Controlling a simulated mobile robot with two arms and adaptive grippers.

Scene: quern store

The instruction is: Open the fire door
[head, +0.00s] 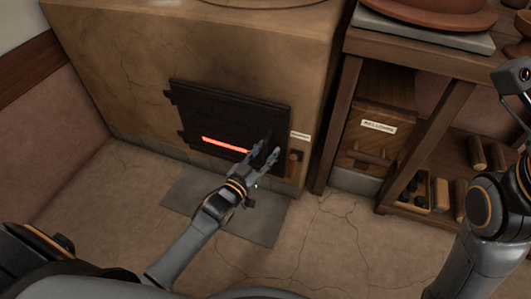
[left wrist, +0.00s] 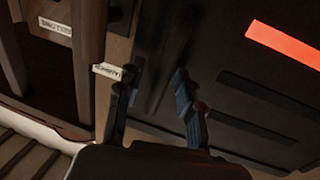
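The fire door (head: 215,108) is a dark iron panel in the front of the clay oven, with a glowing red slot (head: 227,145) low in it. It looks shut. My left gripper (head: 265,151) is at the door's lower right part, near its free-looking right edge. In the left wrist view the door (left wrist: 235,55) fills the right side, and the two fingers (left wrist: 160,74) stand apart with a dark upright bar between or behind them. I cannot tell whether they touch it. The door's handle is not clearly seen behind the fingers. My right gripper is not seen; only parts of the right arm show.
A small label (head: 300,135) and a wooden knob (head: 295,156) sit right of the door. A wooden bench with a labelled bellows box (head: 376,118) stands further right. A grey floor plate (head: 262,222) lies before the oven. The cracked floor at left is clear.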

